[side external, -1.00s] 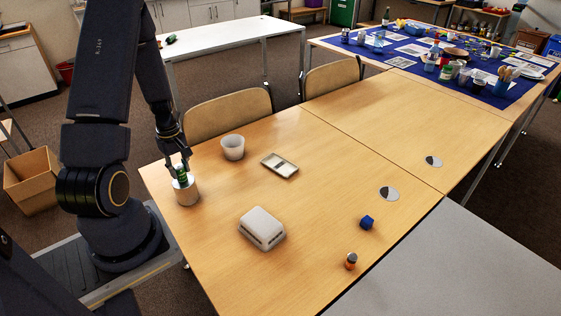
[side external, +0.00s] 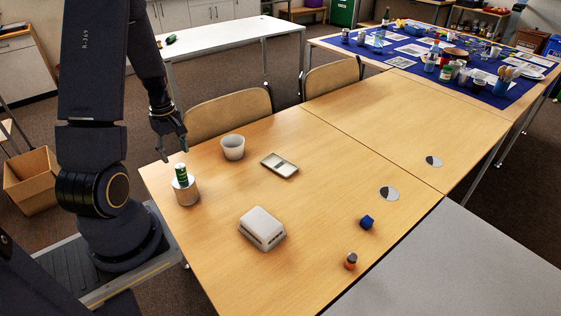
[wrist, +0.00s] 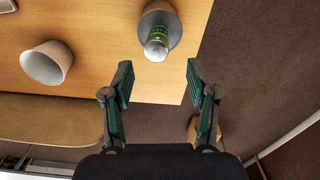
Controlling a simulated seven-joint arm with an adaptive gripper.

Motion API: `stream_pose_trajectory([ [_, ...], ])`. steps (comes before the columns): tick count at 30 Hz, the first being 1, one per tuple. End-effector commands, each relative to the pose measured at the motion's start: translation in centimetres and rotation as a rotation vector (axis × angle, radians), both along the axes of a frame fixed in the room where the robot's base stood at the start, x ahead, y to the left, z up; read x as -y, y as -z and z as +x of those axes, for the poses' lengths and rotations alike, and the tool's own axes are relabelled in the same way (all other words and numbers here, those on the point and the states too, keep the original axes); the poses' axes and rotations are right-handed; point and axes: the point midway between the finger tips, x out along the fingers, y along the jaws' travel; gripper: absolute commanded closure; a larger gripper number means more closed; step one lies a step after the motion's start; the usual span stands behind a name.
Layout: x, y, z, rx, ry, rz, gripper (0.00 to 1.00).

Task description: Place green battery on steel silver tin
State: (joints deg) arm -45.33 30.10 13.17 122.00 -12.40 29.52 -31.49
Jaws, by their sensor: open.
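The green battery (side external: 181,174) stands upright on top of the steel silver tin (side external: 187,193), near the left corner of the wooden table. In the wrist view the battery (wrist: 157,42) shows its pale end, with the tin's top (wrist: 172,21) around its base. My gripper (side external: 172,150) is open and empty, above and behind the battery and apart from it. In the wrist view the spread fingers (wrist: 158,84) have nothing between them, and the battery lies beyond their tips.
A white cup (side external: 232,148) stands right of the tin. Chairs (side external: 228,112) stand behind the table.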

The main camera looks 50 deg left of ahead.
Motion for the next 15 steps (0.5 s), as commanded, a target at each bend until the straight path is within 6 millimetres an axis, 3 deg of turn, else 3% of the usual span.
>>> stream_pose_trajectory([
  [4, -0.1, -3.1, 0.1, 0.003, 0.002, 0.005, 0.42],
  [11, 0.4, -5.8, 0.6, 0.009, 0.027, 0.004, 0.42],
  [14, 2.6, -8.1, 2.5, 0.050, 0.148, 0.019, 0.42],
  [15, 4.1, -9.5, 3.6, 0.075, 0.233, 0.031, 0.42],
])
